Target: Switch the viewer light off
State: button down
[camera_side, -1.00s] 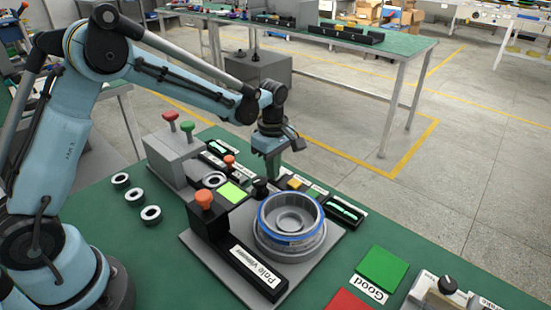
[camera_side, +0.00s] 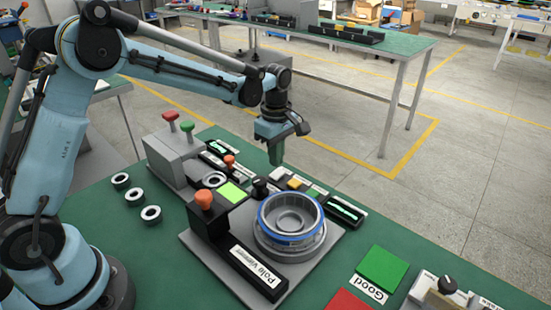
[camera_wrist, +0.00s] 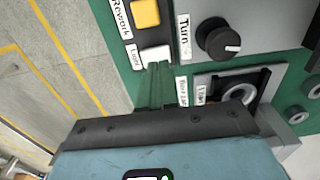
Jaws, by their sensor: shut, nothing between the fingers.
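In the wrist view a white button (camera_wrist: 155,55) sits on a black strip beside a label reading "Light". My gripper (camera_wrist: 159,68) is shut and empty, and its fingertips appear close to that button in this view; I cannot tell whether they touch. In the side view my gripper (camera_side: 275,164) points down and appears above the back of the fixture. The pole viewer (camera_side: 255,266) is a black block with its label in front. A bright yellow-green panel (camera_side: 232,192) shows behind it.
A yellow button (camera_wrist: 146,13) labelled "Rework" is beside the white one. A black knob (camera_wrist: 222,43) labelled "Turn" stands nearby. The blue-rimmed hub (camera_side: 290,222) sits on the grey plate. An orange knob (camera_side: 203,199) stands to its left.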

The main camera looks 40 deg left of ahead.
notch_tip(320, 180, up, 11)
jog(key=s, duration=0.1)
jog(key=shift+s+r, duration=0.15)
jog(key=shift+s, duration=0.15)
